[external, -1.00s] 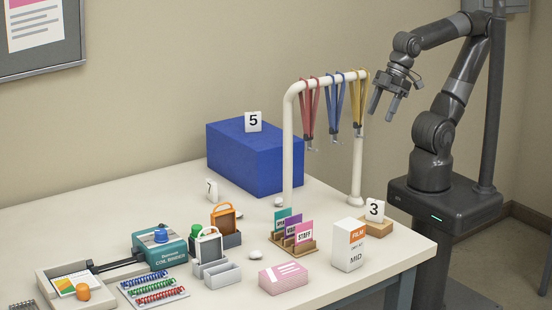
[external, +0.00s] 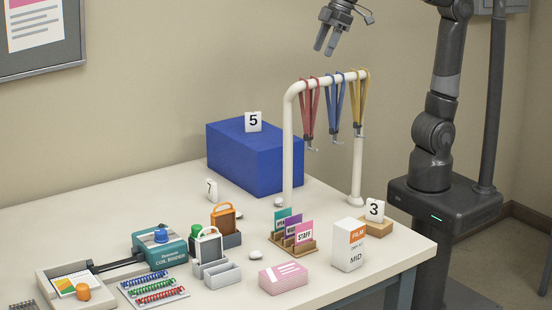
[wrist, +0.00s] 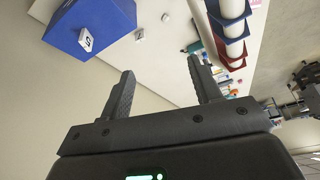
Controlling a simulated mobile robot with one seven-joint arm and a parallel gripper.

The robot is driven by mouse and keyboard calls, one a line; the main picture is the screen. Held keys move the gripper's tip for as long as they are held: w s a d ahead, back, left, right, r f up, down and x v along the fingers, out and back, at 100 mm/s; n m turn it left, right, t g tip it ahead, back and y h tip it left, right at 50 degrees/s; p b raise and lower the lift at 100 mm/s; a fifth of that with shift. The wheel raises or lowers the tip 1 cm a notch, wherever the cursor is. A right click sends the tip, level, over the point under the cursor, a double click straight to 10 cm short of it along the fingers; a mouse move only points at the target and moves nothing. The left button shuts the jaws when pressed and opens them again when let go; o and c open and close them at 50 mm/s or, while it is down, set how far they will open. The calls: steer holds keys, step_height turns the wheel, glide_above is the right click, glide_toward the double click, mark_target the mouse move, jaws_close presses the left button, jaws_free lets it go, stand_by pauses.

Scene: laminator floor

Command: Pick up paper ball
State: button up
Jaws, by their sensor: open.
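Small white lumps that look like paper balls lie on the table: one (external: 254,254) in front of the badge holders, one (external: 279,202) near the blue box's front corner, and one (external: 239,215) farther left, partly hidden. My gripper (external: 325,46) is open and empty, high above the lanyard rack and well away from the lumps. In the wrist view my gripper's fingers (wrist: 162,72) are spread with nothing between them. Small white things (wrist: 165,18) show beyond them on the table; I cannot tell which are paper balls.
The white lanyard rack (external: 288,145) with red, blue and yellow lanyards stands below my gripper. A blue box (external: 255,160) bears a 5 tag. A film box (external: 348,246), card holder (external: 290,250) and coil binder (external: 160,248) crowd the front. The table's left rear is clear.

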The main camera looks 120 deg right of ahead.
steer(key=w+d+f+m, duration=0.1)
steer(key=w+d+f, duration=0.25)
steer(key=w, duration=0.25)
glide_toward(278, 203)
steer(key=f, duration=0.1)
steer(key=d+f, duration=0.1)
steer(key=s+f, duration=0.1)
steer(key=shift+d+g, duration=0.15)
steer(key=shift+g, duration=0.15)
steer(key=shift+h, duration=0.3)
steer(key=shift+w+a+x, duration=0.1)
steer(key=shift+w+x, duration=0.1)
steer(key=shift+x, duration=0.65)
steer(key=shift+w+a+x, duration=0.1)
steer(key=shift+w+x, duration=0.05)
steer(key=shift+x, duration=0.7)
steer(key=shift+w+a+x, duration=0.1)
steer(key=shift+w+x, duration=0.1)
steer(key=shift+x, duration=0.65)
steer(key=shift+r, duration=0.15)
steer(key=shift+c, duration=0.2)
steer(key=c, duration=1)
steer(key=shift+r, duration=0.1)
